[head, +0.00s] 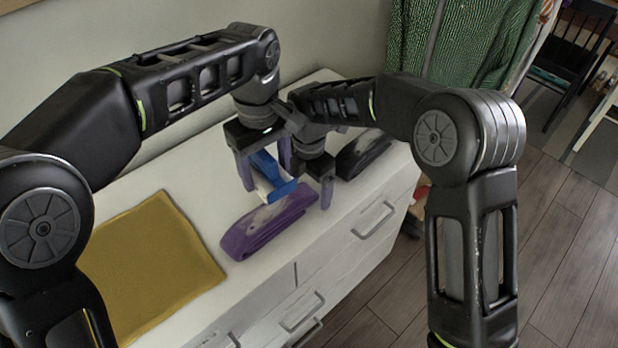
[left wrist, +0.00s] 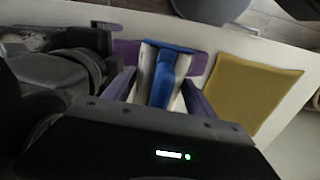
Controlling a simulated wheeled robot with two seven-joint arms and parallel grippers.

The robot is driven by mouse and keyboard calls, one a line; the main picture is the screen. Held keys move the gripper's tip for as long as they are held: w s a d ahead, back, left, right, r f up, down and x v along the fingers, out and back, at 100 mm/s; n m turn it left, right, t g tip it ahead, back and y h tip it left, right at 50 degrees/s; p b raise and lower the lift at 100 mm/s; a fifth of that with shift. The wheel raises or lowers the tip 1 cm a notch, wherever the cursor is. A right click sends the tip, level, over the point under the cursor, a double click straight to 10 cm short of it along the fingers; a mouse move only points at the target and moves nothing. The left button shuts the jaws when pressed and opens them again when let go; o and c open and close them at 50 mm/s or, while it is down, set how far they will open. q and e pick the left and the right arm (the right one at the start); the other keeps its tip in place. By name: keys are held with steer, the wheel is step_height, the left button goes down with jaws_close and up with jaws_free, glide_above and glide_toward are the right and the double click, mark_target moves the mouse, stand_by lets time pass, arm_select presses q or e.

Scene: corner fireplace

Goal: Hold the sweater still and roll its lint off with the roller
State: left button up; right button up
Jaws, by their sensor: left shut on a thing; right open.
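The purple folded sweater (head: 240,241) lies on the white dresser top, with a pale grey patch on its upper face. Part of it also shows in the left wrist view (left wrist: 126,50). My left gripper (head: 267,178) is shut on the blue and white roller (head: 276,188), just above the sweater's far side. The left wrist view shows the roller (left wrist: 168,72) between the two fingers. I cannot tell whether the roller touches the sweater. My right gripper (head: 312,183) is open beside the sweater's right end, close to my left gripper. One of its fingers is mostly hidden.
A mustard-yellow folded cloth (head: 150,268) lies on the dresser (head: 205,186) to the left. A dark folded garment (head: 364,152) lies at the right, behind my right gripper. A green knitted garment (head: 465,45) hangs at the back right. The dresser's front edge is close to the sweater.

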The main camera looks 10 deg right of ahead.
steer(key=c, duration=1.9)
